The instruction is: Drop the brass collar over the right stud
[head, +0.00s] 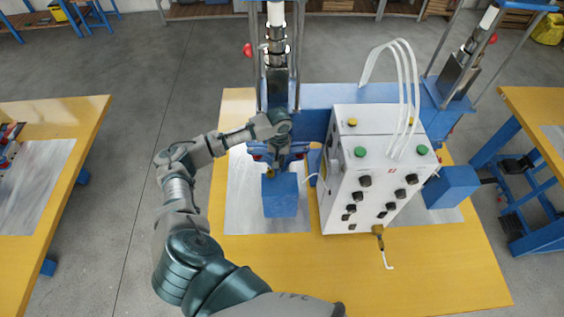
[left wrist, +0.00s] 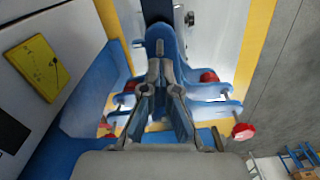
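My left gripper (head: 279,152) is at the blue press on the left, above its blue block (head: 281,196). In the left wrist view its fingers (left wrist: 161,72) draw close together at the tips in front of a blue clamp part (left wrist: 166,42). I cannot tell whether they are fully shut or hold something. A small brass-coloured spot (head: 269,173) shows just below the gripper in the head view; I cannot tell whether it is the brass collar. The right stud cannot be made out for certain. My right gripper is not in view.
A white control box (head: 372,190) with knobs and hoses stands close right of the press. Red-ended rods (left wrist: 243,131) flank the gripper. A second blue press (head: 450,187) is farther right. The yellow table's front (head: 400,275) is mostly clear.

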